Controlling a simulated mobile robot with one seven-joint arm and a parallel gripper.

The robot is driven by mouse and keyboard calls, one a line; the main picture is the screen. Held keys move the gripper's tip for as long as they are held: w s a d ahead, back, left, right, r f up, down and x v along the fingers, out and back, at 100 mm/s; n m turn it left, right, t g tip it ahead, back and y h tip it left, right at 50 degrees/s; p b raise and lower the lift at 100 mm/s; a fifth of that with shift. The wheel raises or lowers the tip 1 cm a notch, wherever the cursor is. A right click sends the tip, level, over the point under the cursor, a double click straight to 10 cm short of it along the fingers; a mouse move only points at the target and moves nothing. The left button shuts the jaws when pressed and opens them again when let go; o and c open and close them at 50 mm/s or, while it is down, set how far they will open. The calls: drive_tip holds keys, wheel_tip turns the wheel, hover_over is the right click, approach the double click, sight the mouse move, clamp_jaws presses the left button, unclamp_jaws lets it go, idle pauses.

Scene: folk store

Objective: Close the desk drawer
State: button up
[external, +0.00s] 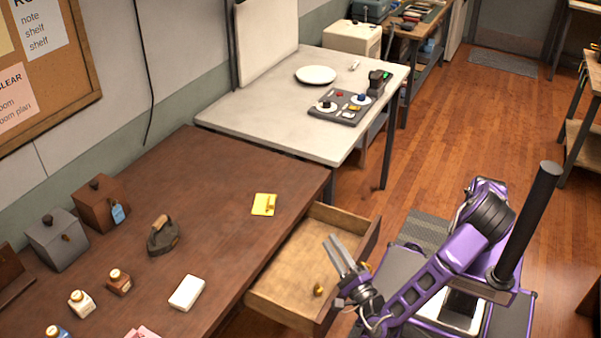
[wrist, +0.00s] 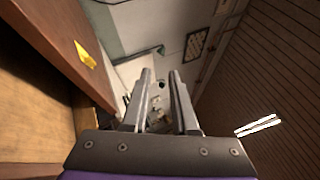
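The desk drawer (external: 301,270) is pulled out of the brown desk (external: 200,215), towards my base. It is light wood inside, with a small brass-coloured object (external: 319,289) on its floor. My gripper (external: 336,248) hangs over the front part of the drawer in the external view, its fingers pointing up and left. In the wrist view the two fingers (wrist: 160,78) stand apart with nothing between them. The drawer (wrist: 35,110) shows at the left of the wrist view. Whether my gripper touches the drawer front, I cannot tell.
On the desk are a yellow note (external: 264,204), an old iron (external: 162,237), a white block (external: 187,292), small bottles and two boxes. A pale table (external: 260,105) with a plate and a grey tray stands behind. Wooden floor lies open at the right.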

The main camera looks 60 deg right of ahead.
drive_tip(key=s+d+f+n+y, duration=0.2)
drive_tip(key=s+d+f, duration=0.1)
drive_tip(key=s+f, duration=0.95)
drive_tip(key=s+d+f+n+y, duration=0.1)
drive_tip(key=s+d+f+n, duration=0.2)
drive_tip(key=s+f, duration=0.9)
drive_tip(key=shift+g, duration=0.4)
drive_tip(key=f+x, duration=0.1)
drive_tip(key=x, duration=0.5)
drive_tip(key=w+f+x, duration=0.1)
drive_tip(key=x, duration=0.5)
drive_tip(key=a+f+x, duration=0.1)
drive_tip(key=x, duration=0.6)
drive_tip(key=shift+w+a+f, duration=0.15)
drive_tip(key=shift+f, duration=0.2)
clamp_jaws()
drive_tip(key=shift+a, duration=0.1)
